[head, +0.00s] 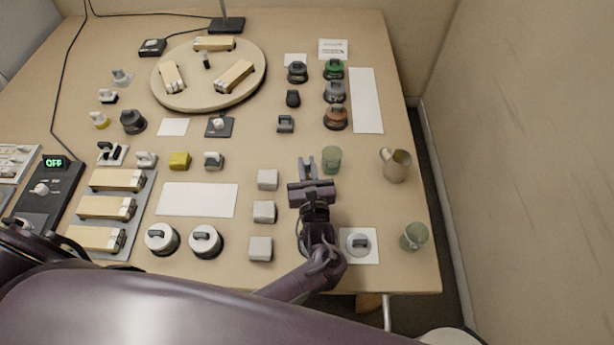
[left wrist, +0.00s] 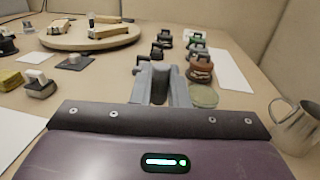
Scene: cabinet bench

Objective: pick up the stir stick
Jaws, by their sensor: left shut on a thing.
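My left gripper (head: 308,170) is over the table right of centre, just left of a green cup (head: 331,159). Its grey fingers also show in the left wrist view (left wrist: 160,82), pointing away over the table. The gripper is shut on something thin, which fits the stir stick. The stick itself is almost wholly hidden by the fingers, and I cannot make out its shape or tilt. The green cup stands close to the right of the fingers, and its top shows in the left wrist view (left wrist: 205,97). My right gripper is not in view.
A metal pitcher (head: 396,166) and a second green cup (head: 413,236) stand at the right edge. Several pale blocks (head: 264,211) stand left of the gripper. Knobbed weights (head: 336,118) and a white strip (head: 367,100) lie beyond. A round wooden board (head: 190,90) is at the back.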

